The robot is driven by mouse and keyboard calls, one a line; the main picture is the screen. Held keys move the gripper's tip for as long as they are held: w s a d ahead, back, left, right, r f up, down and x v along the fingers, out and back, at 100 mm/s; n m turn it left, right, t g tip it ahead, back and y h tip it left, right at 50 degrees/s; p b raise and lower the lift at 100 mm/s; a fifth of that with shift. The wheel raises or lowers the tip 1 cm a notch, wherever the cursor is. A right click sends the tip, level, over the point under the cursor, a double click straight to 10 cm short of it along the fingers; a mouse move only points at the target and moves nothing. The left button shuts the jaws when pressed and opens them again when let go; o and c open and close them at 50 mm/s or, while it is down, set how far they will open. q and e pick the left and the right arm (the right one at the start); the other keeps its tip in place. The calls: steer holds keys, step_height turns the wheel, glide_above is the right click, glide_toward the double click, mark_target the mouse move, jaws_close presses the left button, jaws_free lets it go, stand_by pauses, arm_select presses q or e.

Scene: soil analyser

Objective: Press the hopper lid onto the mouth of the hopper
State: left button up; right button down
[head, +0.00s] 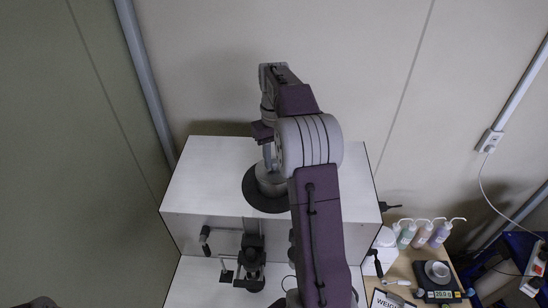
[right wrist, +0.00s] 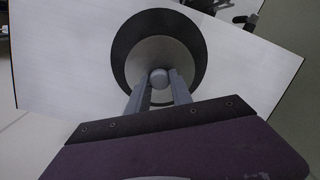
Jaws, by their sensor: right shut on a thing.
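The hopper (head: 262,205) shows in the head view as a dark round ring on top of the white analyser box, partly hidden by my right arm. In the right wrist view the dark ring (right wrist: 130,30) surrounds the pale grey hopper lid (right wrist: 160,48). My right gripper (right wrist: 158,80) is shut on the lid's round knob (right wrist: 158,74). In the head view my right gripper (head: 268,160) points down over the hopper, with the grey lid (head: 268,182) below it. I cannot tell whether the lid touches the mouth or hangs just above it.
The white box (head: 205,175) has a bare top around the hopper. A dark device (head: 250,262) stands at its front. Walls stand close behind and left.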

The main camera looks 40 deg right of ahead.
mark_target(274, 161)
steer(key=shift+f, duration=0.25)
steer(key=c, duration=1.1)
jaws_free()
steer(key=shift+o, duration=0.2)
step_height(274, 161, up, 9)
steer(key=shift+r+p, duration=0.1)
steer(key=shift+p, duration=0.55)
